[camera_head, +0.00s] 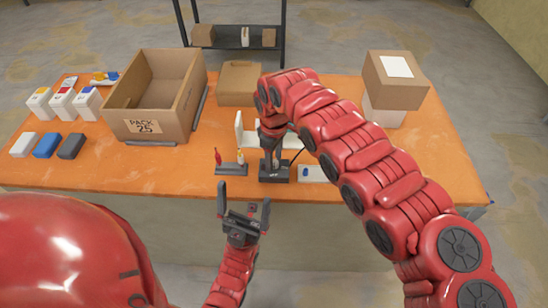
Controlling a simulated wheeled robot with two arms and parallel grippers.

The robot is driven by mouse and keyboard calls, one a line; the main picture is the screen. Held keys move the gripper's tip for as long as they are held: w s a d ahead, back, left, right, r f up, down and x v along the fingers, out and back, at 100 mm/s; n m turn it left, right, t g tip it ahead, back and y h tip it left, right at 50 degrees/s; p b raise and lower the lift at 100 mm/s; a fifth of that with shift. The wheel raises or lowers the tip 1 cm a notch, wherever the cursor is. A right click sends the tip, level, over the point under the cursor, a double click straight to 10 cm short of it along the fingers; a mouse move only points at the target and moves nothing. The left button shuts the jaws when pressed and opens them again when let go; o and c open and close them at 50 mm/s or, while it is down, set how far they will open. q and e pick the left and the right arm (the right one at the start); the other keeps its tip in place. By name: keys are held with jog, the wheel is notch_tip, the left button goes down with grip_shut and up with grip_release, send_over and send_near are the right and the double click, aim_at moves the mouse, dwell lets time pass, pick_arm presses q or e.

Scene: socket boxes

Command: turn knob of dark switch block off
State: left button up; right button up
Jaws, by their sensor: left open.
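The dark switch block (274,178) sits near the front edge of the orange table, with a black cable running from its right side. My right gripper (271,160) points down directly over the block and hides its knob. I cannot tell whether its jaws are open, shut or touching the knob. My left gripper (244,195) is open and empty in front of the table edge, below and left of the block.
A dark holder (231,169) with red and pale upright items stands just left of the block. A white plate (313,174) lies right of it. An open carton (146,122) and several small boxes are at left. Stacked boxes (384,105) stand at right. The front-right table is clear.

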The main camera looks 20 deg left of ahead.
jog(key=shift+o, duration=0.3)
jog(key=shift+r, duration=0.25)
notch_tip(320, 180, up, 10)
jog(key=b, duration=0.3)
notch_tip(320, 180, up, 7)
send_over(274, 161)
jog(key=shift+s, duration=0.1)
jog(key=shift+f, duration=0.1)
jog(key=shift+p, duration=0.3)
